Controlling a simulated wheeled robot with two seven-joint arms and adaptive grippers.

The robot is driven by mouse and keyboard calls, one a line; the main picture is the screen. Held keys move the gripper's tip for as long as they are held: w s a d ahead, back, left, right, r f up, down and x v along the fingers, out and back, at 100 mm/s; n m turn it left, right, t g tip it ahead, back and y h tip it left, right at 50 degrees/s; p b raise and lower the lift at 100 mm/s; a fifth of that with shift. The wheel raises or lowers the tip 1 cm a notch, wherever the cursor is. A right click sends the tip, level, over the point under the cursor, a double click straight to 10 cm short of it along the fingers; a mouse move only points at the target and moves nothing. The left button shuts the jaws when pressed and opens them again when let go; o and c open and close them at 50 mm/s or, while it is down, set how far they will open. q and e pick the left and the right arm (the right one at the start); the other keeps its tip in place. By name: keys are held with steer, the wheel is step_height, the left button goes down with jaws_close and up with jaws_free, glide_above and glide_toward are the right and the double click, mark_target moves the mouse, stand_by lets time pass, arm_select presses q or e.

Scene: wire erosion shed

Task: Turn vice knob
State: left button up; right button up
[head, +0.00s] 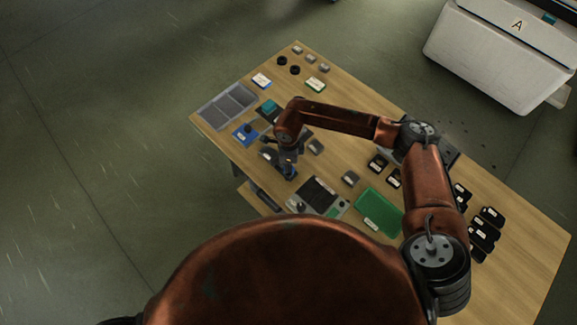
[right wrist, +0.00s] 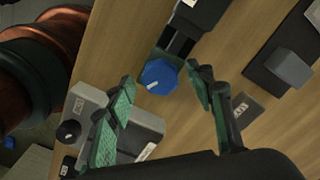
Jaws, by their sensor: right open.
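The vice knob (right wrist: 157,74) is blue and faceted with a white pointer line, at the upper middle of the right wrist view. It sits at the end of the dark vice (right wrist: 181,38). My right gripper (right wrist: 160,82) is open, its green-padded fingers on either side of the knob with visible gaps. I cannot tell its height above the knob. In the head view my right gripper (head: 287,170) points down over the table's left part; the knob is hidden there. My left gripper is not in view.
On the wooden table (head: 525,230), a grey box with a black knob (right wrist: 70,131) is near my left finger in the wrist view. A grey tray (head: 227,104), a green mat (head: 377,213) and several black blocks (head: 484,238) lie around. A white bin (head: 495,60) stands beyond.

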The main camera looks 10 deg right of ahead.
step_height(320, 180, up, 12)
stand_by(0.6)
